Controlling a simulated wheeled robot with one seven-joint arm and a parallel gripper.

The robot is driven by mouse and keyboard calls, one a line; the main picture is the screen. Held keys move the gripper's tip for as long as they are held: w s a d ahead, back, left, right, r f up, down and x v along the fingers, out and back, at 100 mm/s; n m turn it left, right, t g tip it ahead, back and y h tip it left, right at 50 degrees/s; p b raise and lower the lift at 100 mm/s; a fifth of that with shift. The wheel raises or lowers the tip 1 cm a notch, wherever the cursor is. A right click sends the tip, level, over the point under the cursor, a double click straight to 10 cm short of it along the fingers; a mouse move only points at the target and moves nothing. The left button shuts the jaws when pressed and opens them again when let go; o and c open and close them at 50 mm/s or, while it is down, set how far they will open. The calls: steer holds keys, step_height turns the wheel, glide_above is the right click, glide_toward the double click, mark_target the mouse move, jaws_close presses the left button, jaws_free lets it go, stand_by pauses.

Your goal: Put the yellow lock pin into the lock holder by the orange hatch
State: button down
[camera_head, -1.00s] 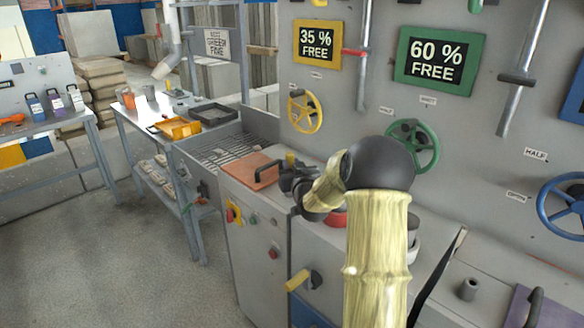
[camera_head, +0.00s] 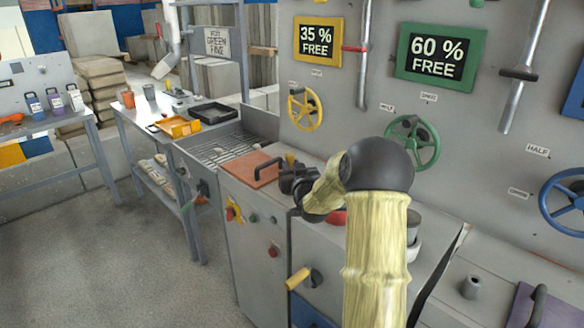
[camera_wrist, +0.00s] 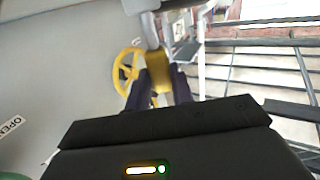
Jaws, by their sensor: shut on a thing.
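The yellow lock pin (camera_wrist: 158,72) is between the dark fingers of my gripper (camera_wrist: 160,90) in the wrist view, and the fingers are shut on it. In the head view my gripper (camera_head: 292,172) is partly behind my own arm, just right of the orange hatch (camera_head: 253,169). The hatch lies flat on the grey cabinet top and has a dark handle. I cannot pick out the lock holder for certain in either view. The pin's far end is not clear, and I cannot tell whether it touches anything.
A yellow handwheel (camera_head: 305,109) and a green handwheel (camera_head: 412,143) stick out from the grey panel behind. A yellow-handled lever (camera_head: 298,279) is on the cabinet front.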

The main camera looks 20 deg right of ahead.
steer(key=shift+f+b, duration=0.85)
steer(key=shift+f, duration=0.1)
steer(key=c, duration=1.1)
jaws_free()
steer(key=shift+c, duration=0.2)
steer(key=shift+s, duration=0.1)
steer(key=s+a+b, duration=0.2)
steer(key=s+a, duration=0.1)
steer(key=s, duration=1.4)
